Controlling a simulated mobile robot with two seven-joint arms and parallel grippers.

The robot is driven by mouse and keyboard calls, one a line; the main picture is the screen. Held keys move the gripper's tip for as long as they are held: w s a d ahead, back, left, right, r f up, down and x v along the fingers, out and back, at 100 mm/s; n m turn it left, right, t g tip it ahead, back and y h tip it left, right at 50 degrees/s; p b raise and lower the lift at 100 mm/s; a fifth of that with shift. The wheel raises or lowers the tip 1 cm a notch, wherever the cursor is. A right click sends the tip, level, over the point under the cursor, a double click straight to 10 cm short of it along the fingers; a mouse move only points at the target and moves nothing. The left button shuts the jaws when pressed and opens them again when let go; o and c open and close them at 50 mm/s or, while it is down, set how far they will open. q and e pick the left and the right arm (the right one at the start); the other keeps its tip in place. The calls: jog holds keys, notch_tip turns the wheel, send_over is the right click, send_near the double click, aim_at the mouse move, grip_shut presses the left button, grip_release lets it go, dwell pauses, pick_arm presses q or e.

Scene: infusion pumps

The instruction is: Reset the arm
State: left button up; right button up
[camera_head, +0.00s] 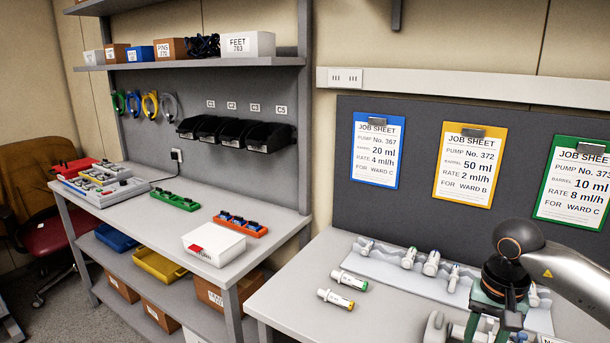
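My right arm comes in from the right over the right-hand bench (292,294). Its gripper (491,328) points down at the bottom edge of the view, above the front part of that bench. Two dark green fingers show apart, but their tips are cut off or blend with pale parts behind. I cannot tell whether they hold anything. My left arm and gripper are not in view. Two white syringes, one with a green end (349,280) and one with a yellow end (335,299), lie on the bench left of the gripper.
A pale rack (393,267) with several syringes runs behind the gripper. Blue (377,150), yellow (469,165) and green (578,184) job sheets hang on the dark board. The left bench holds a white box (214,244), a green strip (175,201) and an orange tray (240,224).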

jog(key=s+a+f+m+g+y, duration=0.1)
jog(key=s+a+f+y, duration=0.15)
jog(key=a, duration=0.45)
jog(key=s+a+f+m+y, duration=0.1)
jog(key=a+m+y, duration=0.1)
jog(key=a+y, duration=0.35)
jog(key=s+a+f+m+g+y, duration=0.1)
jog(key=s+a+f, duration=0.1)
jog(key=a, duration=0.6)
jog(key=s+a+r+m+t+y, duration=0.2)
jog(key=a+r+m+t+y, duration=0.3)
jog(key=a+m+y, duration=0.75)
jog(key=w+d+f+m+t+h, duration=0.1)
jog(key=d+f+m+t+h, duration=0.55)
jog(key=m, duration=1.05)
jog(key=w+d+f+m+t+h, duration=0.2)
jog(key=d+f+m+t+h, duration=0.45)
jog(key=m, duration=1.05)
jog(key=s+d+f+m+g+h, duration=0.3)
jog(key=s+f+m, duration=0.3)
jog(key=s+f, duration=0.1)
jog(key=s+d+f+m+g+h, duration=0.3)
jog(key=s+f+m, duration=0.4)
jog(key=s+f, duration=0.1)
jog(key=shift+d+f+g, duration=0.15)
jog(key=shift+f+g, duration=0.05)
jog(key=shift+g, duration=0.1)
jog(key=shift+m, duration=0.25)
